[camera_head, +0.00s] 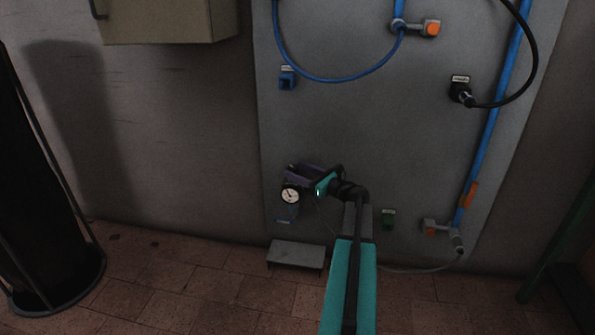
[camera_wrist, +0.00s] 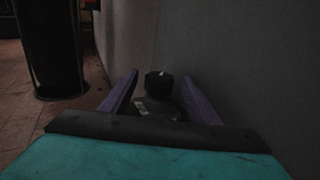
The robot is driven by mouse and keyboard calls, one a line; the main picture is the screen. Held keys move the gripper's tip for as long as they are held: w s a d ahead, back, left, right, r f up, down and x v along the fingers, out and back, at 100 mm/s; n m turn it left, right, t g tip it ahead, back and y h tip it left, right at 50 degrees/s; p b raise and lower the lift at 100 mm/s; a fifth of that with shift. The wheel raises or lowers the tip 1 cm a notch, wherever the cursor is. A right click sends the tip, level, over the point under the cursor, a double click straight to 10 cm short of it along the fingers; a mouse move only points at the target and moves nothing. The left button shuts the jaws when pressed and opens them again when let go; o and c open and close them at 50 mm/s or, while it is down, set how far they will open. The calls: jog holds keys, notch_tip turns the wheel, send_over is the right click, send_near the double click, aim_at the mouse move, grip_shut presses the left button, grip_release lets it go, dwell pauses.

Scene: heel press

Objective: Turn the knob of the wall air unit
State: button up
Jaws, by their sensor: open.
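The wall air unit (camera_head: 288,211) is mounted low on the grey wall panel, with a round white-faced gauge (camera_head: 290,195) on its front. My gripper (camera_head: 297,172) is at the top of the unit, its purple fingers just above the gauge. The unit's black knob (camera_wrist: 158,84) shows in the wrist view, with a pale mark on top. My open gripper (camera_wrist: 160,77) has one finger on each side of the knob, with a visible gap on both sides. In the head view the knob is hidden behind the gripper.
The wall panel (camera_head: 350,130) carries a blue hose (camera_head: 335,79), a black hose (camera_head: 530,60) and a blue pipe (camera_head: 487,130). A small grey step (camera_head: 297,252) stands below the unit. A tall black cylinder (camera_head: 45,200) stands at the left. The floor between is clear.

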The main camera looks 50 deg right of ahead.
jog(key=s+p, duration=0.4)
jog(key=s, duration=0.8)
jog(key=shift+s+d, duration=0.35)
jog(key=shift+s, duration=0.05)
